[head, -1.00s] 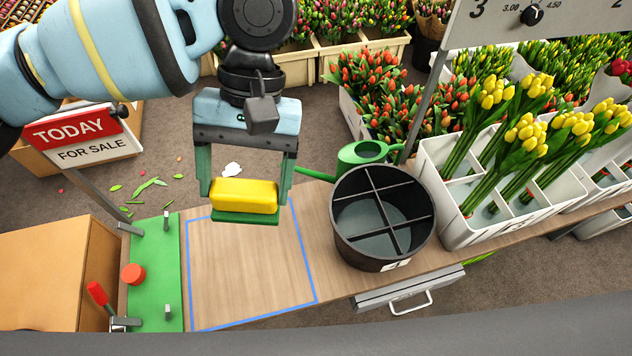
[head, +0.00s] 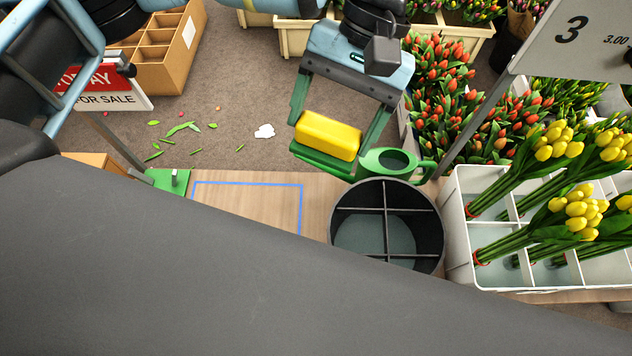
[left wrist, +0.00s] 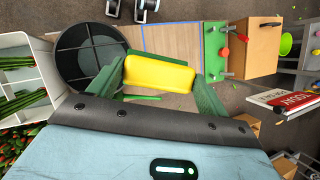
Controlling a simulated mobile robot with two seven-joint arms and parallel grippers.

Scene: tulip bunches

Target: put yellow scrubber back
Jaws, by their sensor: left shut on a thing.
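The yellow scrubber (head: 329,135) is a yellow block on a green base. It also shows in the left wrist view (left wrist: 158,74), between the green fingers. A blue-outlined area (head: 247,185) on the wooden counter is partly hidden behind a dark grey part in the foreground. My right gripper is not in view.
A white divided crate (head: 457,210) with yellow tulips stands right of the bucket. Red tulips (head: 450,100) stand behind. A sign on a post (head: 112,140) is at left. The green board (head: 168,181) shows beside the outlined area, which looks bare where visible.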

